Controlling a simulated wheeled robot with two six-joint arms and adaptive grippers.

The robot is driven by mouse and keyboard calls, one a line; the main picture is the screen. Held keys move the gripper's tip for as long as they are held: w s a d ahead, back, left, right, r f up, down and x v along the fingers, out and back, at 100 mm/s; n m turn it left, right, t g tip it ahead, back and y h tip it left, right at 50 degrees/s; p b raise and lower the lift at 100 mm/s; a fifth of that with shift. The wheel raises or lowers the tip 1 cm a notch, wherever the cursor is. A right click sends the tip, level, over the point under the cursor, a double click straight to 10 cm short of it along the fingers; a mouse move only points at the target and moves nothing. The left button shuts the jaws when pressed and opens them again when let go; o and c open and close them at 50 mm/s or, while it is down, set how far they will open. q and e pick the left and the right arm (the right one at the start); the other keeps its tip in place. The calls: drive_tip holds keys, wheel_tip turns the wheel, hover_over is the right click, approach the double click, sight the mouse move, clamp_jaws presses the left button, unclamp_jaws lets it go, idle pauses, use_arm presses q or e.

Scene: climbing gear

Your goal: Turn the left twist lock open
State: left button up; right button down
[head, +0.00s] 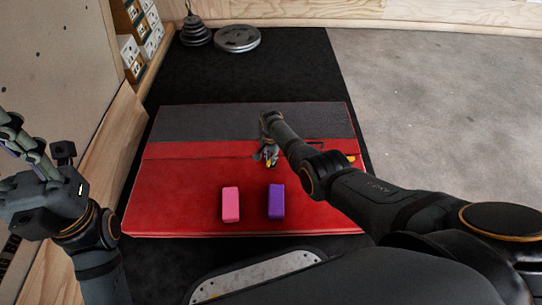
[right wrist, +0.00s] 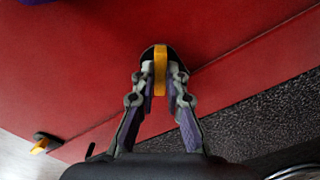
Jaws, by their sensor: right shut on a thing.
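The left twist lock, a dark base with a yellow knob (right wrist: 160,68), sits on the red mat (right wrist: 90,60) in the right wrist view. My right gripper (right wrist: 160,80) is shut on the yellow knob, one finger on each side. In the head view my right gripper (head: 268,156) points down at the mat, and the fingers mostly hide this lock. The other twist lock (head: 350,158) lies to the right, near the mat's right edge; it also shows in the right wrist view (right wrist: 42,142). My left gripper (head: 18,140) is at the left edge, away from the mat; its finger opening is unclear.
A pink block (head: 231,204) and a purple block (head: 276,201) stand on the front of the mat. Weight plates (head: 238,38) lie at the back. A wooden wall with boxes (head: 132,55) borders the left. The grey floor (head: 435,110) at right is clear.

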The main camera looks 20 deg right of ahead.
drive_tip(key=n, duration=0.3)
drive_tip(key=shift+s+f+n, duration=0.1)
drive_tip(key=shift+s+n, duration=0.1)
drive_tip(key=shift+n, duration=0.1)
drive_tip(key=shift+n+p, duration=0.3)
drive_tip(key=shift+n, duration=1.4)
drive_tip(key=shift+s, duration=0.1)
drive_tip(key=c, duration=1.4)
unclamp_jaws()
